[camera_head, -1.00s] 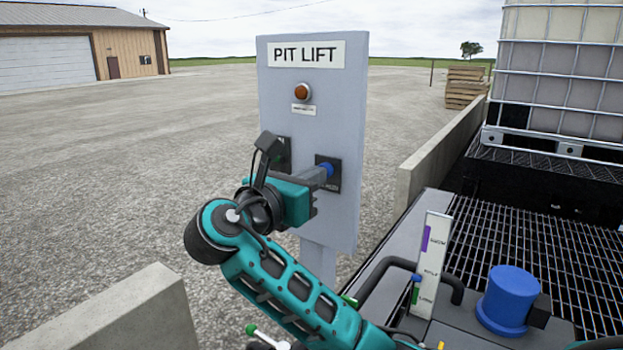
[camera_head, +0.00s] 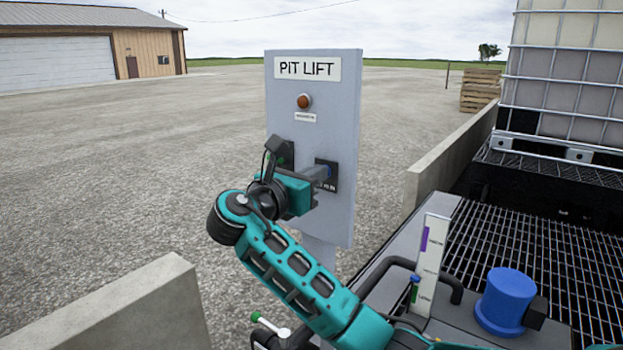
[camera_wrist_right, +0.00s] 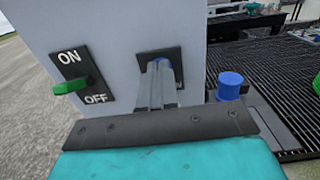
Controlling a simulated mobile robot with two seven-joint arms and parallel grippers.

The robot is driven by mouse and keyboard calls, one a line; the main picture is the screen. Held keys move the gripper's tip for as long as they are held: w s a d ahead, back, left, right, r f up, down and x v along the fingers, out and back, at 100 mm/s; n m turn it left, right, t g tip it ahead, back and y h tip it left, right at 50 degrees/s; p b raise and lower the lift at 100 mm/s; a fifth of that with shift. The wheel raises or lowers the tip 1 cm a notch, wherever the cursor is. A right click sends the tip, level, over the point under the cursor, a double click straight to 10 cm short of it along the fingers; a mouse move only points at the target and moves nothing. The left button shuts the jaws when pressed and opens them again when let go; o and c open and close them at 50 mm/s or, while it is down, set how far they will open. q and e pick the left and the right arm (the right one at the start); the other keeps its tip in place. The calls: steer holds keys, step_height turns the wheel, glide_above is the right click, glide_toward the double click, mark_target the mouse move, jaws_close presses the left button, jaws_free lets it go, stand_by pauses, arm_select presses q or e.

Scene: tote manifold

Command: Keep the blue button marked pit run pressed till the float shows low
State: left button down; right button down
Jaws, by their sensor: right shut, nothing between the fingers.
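The blue button (camera_head: 329,172) sits on a black plate on the right side of the grey PIT LIFT panel (camera_head: 340,120). Only a little blue shows behind my right gripper (camera_head: 324,173), which is shut and empty with its tips at the button. The button (camera_wrist_right: 160,61) also peeks out above the fingertips in the right wrist view. The fingers hide most of it, so how deep it sits is hard to tell. The float gauge (camera_head: 431,260) is a white upright board with a purple mark high up. Its blue float (camera_head: 415,279) is just above the green low mark. My left gripper is not in view.
A green ON/OFF switch (camera_wrist_right: 70,87) is left of the button. An amber lamp (camera_head: 304,101) on the panel looks dull. A blue cylinder (camera_head: 505,300) stands right of the gauge, beside grating (camera_head: 540,240). Concrete walls (camera_head: 125,305) flank the panel.

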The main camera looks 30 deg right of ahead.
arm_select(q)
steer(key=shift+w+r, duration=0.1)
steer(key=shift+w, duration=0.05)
arm_select(e)
steer(key=shift+d, duration=0.4)
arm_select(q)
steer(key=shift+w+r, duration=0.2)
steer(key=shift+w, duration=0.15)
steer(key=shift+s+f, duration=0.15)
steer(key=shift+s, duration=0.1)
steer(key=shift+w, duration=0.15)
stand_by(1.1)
